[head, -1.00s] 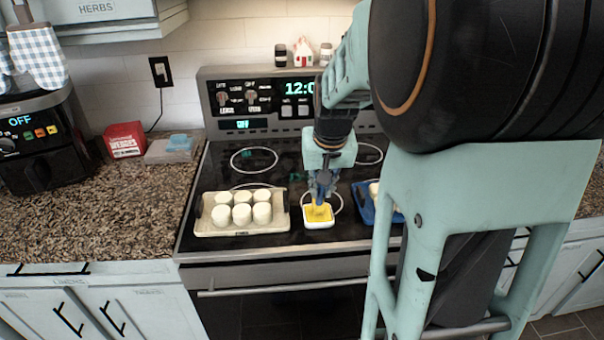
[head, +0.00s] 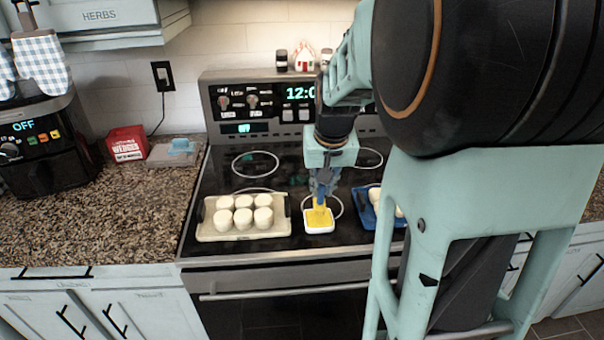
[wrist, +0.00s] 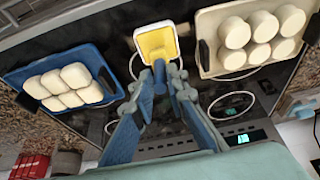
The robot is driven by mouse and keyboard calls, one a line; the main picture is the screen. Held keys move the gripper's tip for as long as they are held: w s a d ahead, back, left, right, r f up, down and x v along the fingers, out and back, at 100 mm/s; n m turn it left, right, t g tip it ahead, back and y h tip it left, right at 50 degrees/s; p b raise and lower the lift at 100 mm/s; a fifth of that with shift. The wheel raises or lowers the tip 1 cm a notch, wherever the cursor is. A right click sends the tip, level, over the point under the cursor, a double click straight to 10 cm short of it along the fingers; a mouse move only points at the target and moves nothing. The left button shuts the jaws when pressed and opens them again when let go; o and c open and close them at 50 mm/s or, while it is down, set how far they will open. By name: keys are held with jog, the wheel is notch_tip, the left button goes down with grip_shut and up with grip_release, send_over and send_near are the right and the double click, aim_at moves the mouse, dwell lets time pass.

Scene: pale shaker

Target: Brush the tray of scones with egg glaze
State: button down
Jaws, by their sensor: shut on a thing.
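My gripper (head: 322,186) is shut on a brush with a blue handle (wrist: 159,72) and holds it upright over the small white square dish (head: 319,231) of yellow glaze (wrist: 157,44). The brush's yellow lower end is at the glaze; I cannot tell whether it touches. A cream tray (head: 240,233) with several pale round scones (head: 244,217) lies left of the dish in the head view. A blue tray (head: 366,210) with several pale rounded pieces (wrist: 76,76) lies to the right, partly hidden by my arm in the head view.
The trays and dish stand on a black glass stovetop (head: 215,180) with a raised control panel (head: 262,103) behind. The granite counter (head: 100,215) at left holds an air fryer (head: 40,150), a red box (head: 127,143) and a butter dish (head: 176,152). Dark handles edge the trays.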

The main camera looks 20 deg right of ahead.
jog(key=shift+r+p, duration=1.55)
jog(key=shift+r, duration=0.95)
jog(key=shift+f, duration=0.1)
